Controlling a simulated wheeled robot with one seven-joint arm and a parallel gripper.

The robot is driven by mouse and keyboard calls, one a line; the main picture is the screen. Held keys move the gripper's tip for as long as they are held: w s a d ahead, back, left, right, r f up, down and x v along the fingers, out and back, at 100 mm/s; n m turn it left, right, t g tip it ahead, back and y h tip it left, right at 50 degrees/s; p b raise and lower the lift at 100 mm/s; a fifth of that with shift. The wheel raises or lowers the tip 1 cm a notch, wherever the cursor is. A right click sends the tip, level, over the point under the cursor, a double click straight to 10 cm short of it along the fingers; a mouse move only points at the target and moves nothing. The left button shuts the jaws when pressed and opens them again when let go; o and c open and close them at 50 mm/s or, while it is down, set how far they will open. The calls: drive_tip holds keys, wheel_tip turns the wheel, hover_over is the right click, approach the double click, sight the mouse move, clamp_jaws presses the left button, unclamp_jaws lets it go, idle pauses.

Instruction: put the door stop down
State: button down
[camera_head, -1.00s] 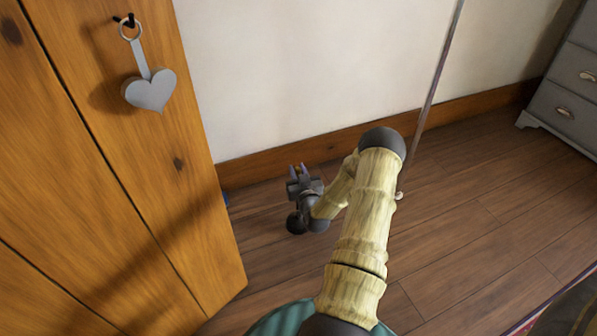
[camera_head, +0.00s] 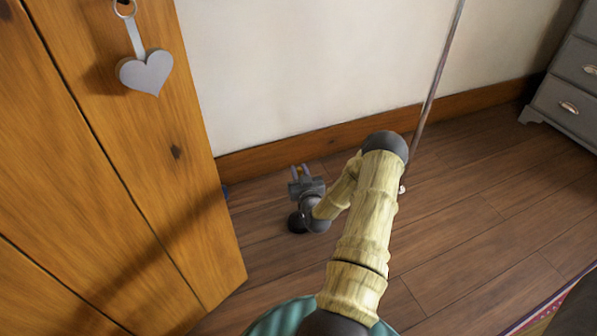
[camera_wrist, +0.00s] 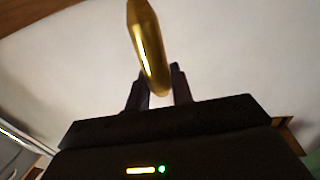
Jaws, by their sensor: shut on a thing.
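The door stop (camera_wrist: 150,50) is a long, shiny, brass-coloured piece with a rounded tip in the wrist view. My gripper (camera_wrist: 154,85) is shut on it, with a dark finger on either side. In the head view my gripper (camera_head: 301,172) is low over the floor near the wall, its fingers pointing toward the skirting board. Only a small orange-gold bit of the door stop shows between the fingers there. I cannot tell whether it touches the floor.
An open wooden door (camera_head: 150,170) with a grey hanging heart (camera_head: 145,72) stands at left. A thin pole (camera_head: 432,95) leans near the wall. A grey drawer unit (camera_head: 570,95) is at far right. Bare floor (camera_head: 470,215) lies right of my arm.

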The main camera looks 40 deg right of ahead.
drive_tip(key=shift+w+a, duration=0.1)
drive_tip(key=c, duration=1.2)
unclamp_jaws()
drive_tip(key=shift+f, duration=0.1)
drive_tip(key=shift+r, duration=0.2)
drive_tip(key=shift+s+a+p, duration=0.2)
drive_tip(key=shift+s+p, duration=0.1)
drive_tip(key=p+v, duration=0.5)
drive_tip(key=v, duration=0.6)
drive_tip(key=shift+s+p, duration=0.25)
drive_tip(key=shift+p, duration=0.05)
drive_tip(key=shift+f, duration=0.15)
